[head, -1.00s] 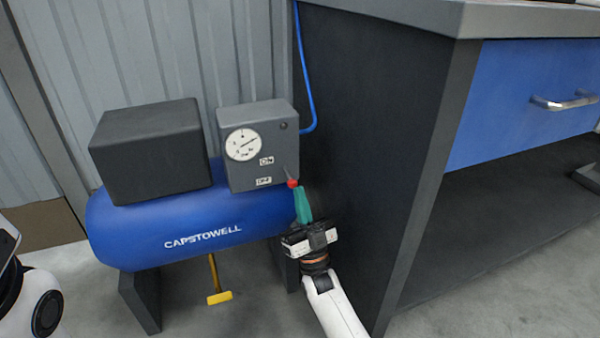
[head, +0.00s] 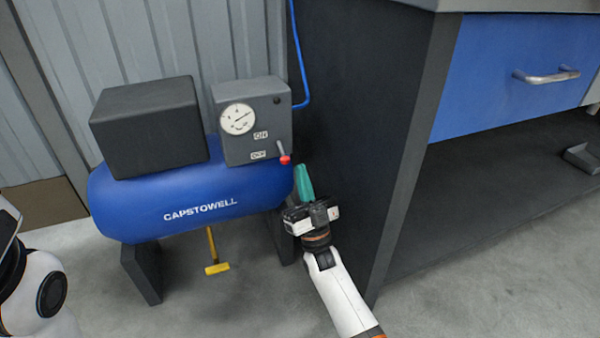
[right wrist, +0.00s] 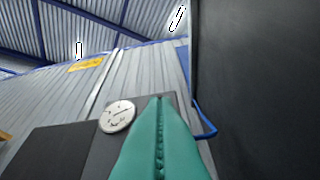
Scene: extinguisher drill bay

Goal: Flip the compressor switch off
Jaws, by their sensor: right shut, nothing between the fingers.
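The blue compressor (head: 150,215) stands at the left in the head view, with a grey control box (head: 232,95) on top. The switch lever with a red knob (head: 285,160) is on the box's right side. It points down, with its knob level with the OFF label (head: 258,155), below the ON label (head: 261,135). My right gripper (head: 300,166) is shut and empty, its teal fingers just right of the knob with a small gap in the picture. In the right wrist view the shut fingers (right wrist: 160,105) point up past the gauge (right wrist: 118,116); the knob does not show.
A dark workbench side panel (head: 355,130) rises close to the right of my right gripper. A blue hose (head: 305,85) runs behind the box. A yellow drain handle (head: 216,268) hangs under the tank. My left arm shows at the left edge.

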